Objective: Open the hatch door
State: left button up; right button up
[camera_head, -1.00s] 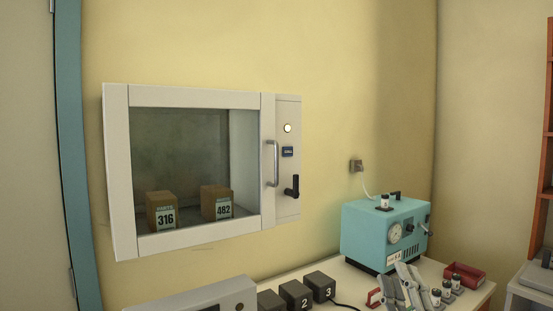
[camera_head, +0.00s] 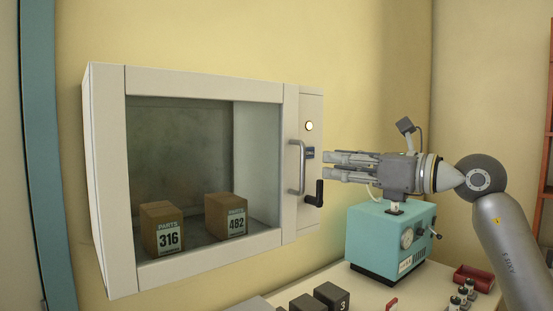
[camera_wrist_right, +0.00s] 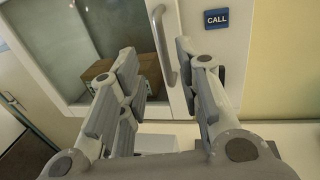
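The hatch is a white wall cabinet with a glazed door (camera_head: 205,84) that is shut. Its grey vertical bar handle (camera_head: 302,168) is on the right side of the door frame; it also shows in the wrist view (camera_wrist_right: 169,62). A black lever (camera_head: 316,194) sits on the panel right of the handle and points up. My right gripper (camera_head: 327,165) is level with the handle, just right of it, empty and apart from it. In the wrist view its fingers (camera_wrist_right: 160,62) are spread, with the handle appearing ahead between them. My left gripper is out of view.
Boxes marked 316 (camera_head: 162,229) and 482 (camera_head: 227,216) stand behind the glass. Below are a teal machine (camera_head: 378,239), dark numbered blocks (camera_head: 331,295) and a red tray (camera_head: 473,278) on a counter. A blue CALL sign (camera_wrist_right: 216,19) is beside the handle.

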jog(key=p, duration=0.4)
send_over(302, 188)
jog(key=shift+w+d+r, duration=0.15)
jog(key=shift+r, duration=0.15)
jog(key=shift+w, duration=0.2)
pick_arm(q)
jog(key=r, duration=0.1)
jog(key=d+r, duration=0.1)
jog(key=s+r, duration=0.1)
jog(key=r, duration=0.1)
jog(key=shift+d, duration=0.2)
pick_arm(e)
jog(key=shift+f, duration=0.1)
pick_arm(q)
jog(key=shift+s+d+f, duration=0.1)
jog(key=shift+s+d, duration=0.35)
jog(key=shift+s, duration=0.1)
pick_arm(e)
grip_shut()
